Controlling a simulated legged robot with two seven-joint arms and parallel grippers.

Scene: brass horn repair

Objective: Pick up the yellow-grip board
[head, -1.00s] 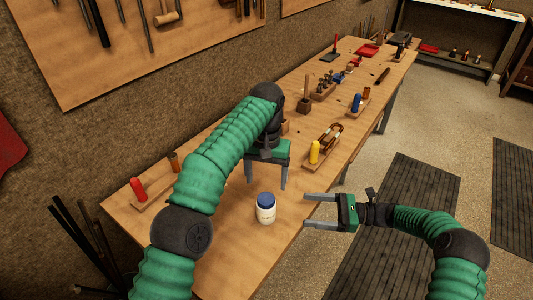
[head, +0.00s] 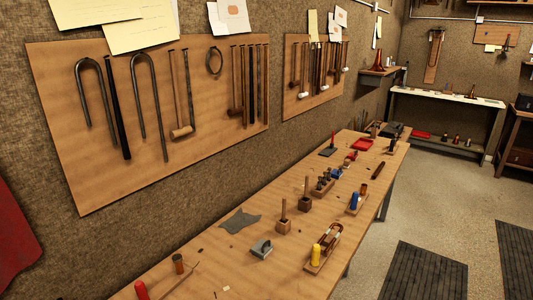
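The yellow-grip board is a small wooden board (head: 333,239) with an upright yellow grip (head: 316,251) at its near end and a brown looped piece on top. It lies on the workbench (head: 242,278) near the right edge, in the lower middle of the head view. Neither of my grippers shows now, so I cannot see whether either is open or shut.
A blue-grip board (head: 355,201) lies farther along the bench. A red grip (head: 141,290) stands at the lower left. Two wooden blocks with upright handles (head: 284,225) and a grey cloth-like piece (head: 240,220) lie left of the yellow-grip board. Tool panels (head: 150,150) hang on the wall.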

